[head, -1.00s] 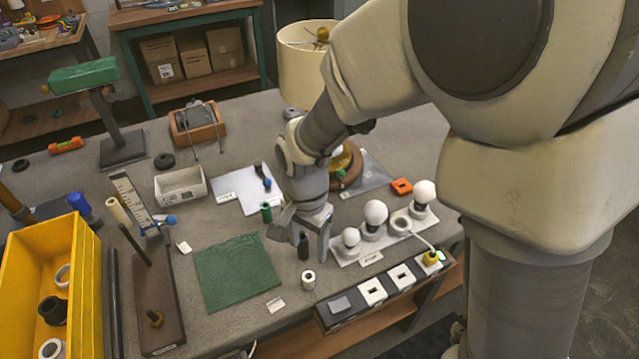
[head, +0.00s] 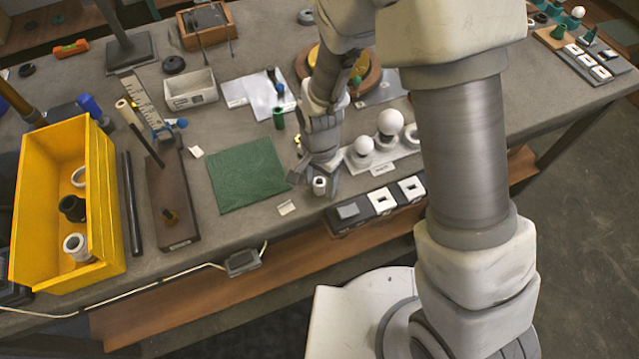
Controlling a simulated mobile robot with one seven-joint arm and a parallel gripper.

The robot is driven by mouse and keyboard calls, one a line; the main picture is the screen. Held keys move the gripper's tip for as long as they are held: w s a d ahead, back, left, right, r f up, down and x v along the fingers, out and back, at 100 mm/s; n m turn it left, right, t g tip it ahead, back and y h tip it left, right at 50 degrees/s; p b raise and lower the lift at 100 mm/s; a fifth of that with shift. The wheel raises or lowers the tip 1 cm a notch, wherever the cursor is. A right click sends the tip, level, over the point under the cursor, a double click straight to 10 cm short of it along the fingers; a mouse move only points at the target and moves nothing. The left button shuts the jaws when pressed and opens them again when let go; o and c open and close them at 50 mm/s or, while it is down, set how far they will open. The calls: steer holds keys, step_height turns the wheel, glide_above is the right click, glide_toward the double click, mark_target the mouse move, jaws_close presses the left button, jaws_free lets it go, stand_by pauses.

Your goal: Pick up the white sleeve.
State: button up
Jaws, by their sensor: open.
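The white sleeve (head: 320,186) is a small upright cylinder with a dark hole, standing near the front edge of the table. My gripper (head: 318,180) is lowered at it, with the jaws open and a finger to each side of the sleeve. I cannot tell whether the fingers touch it. Part of the sleeve is hidden by the gripper.
A green mat (head: 247,176) lies to the left. White bulbs on a holder (head: 411,160) and a dark strip with white square sockets (head: 362,212) are close on the right. A yellow bin (head: 112,215) with ring-like parts stands at far left.

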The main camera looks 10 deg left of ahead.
steer(key=shift+c, duration=0.2)
jaws_close()
stand_by(0.4)
